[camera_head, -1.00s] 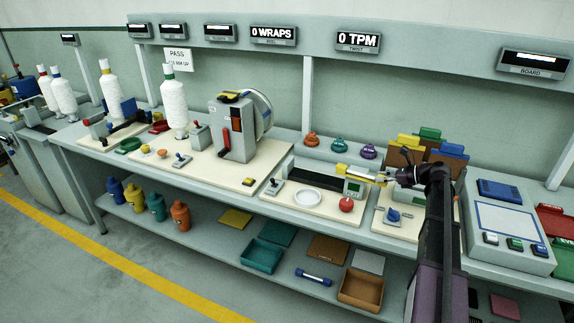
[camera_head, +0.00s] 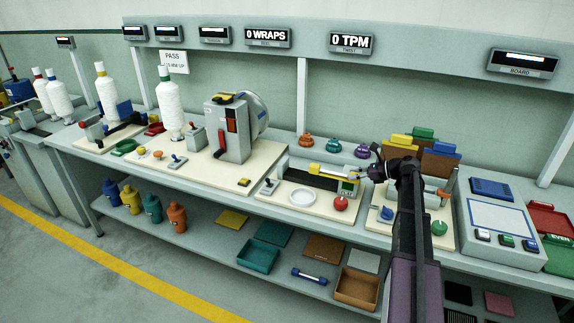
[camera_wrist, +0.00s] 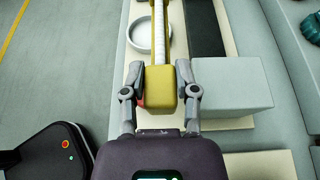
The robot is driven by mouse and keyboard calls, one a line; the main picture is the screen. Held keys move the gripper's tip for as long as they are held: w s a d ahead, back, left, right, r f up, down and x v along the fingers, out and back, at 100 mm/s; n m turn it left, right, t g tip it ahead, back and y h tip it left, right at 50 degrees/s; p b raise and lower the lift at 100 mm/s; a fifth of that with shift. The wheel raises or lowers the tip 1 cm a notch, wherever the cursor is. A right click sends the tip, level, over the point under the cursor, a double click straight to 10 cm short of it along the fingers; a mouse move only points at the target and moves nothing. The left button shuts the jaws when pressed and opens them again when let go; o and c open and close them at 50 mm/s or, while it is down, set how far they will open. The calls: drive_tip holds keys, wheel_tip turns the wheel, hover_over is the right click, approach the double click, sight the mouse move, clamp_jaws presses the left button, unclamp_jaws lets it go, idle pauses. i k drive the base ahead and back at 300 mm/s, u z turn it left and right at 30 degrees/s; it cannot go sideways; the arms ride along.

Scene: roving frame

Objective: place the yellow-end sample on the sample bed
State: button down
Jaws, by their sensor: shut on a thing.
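My gripper (camera_wrist: 161,90) is shut on one yellow end of the yellow-end sample (camera_wrist: 160,80), whose white rod (camera_wrist: 158,32) points away from me in the wrist view. In the head view the sample (camera_head: 318,169) is held level above the twist station, with yellow showing at both ends, and my gripper (camera_head: 364,174) is at its right end. A long dark strip (camera_wrist: 204,28), which looks like the sample bed, lies to the right of the sample in the wrist view. In the head view the strip (camera_head: 312,181) is partly hidden by the sample.
A white round dish (camera_head: 302,197) and a red knob (camera_head: 340,203) sit in front of the strip. A grey box (camera_wrist: 231,83) stands at the strip's near end. Coloured pots (camera_head: 333,146) stand behind. A green ball (camera_head: 439,228) is right of my arm.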

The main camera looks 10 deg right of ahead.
sight(313, 177)
drive_tip(key=z, duration=0.05)
drive_tip(key=i, duration=1)
drive_tip(key=u, duration=0.05)
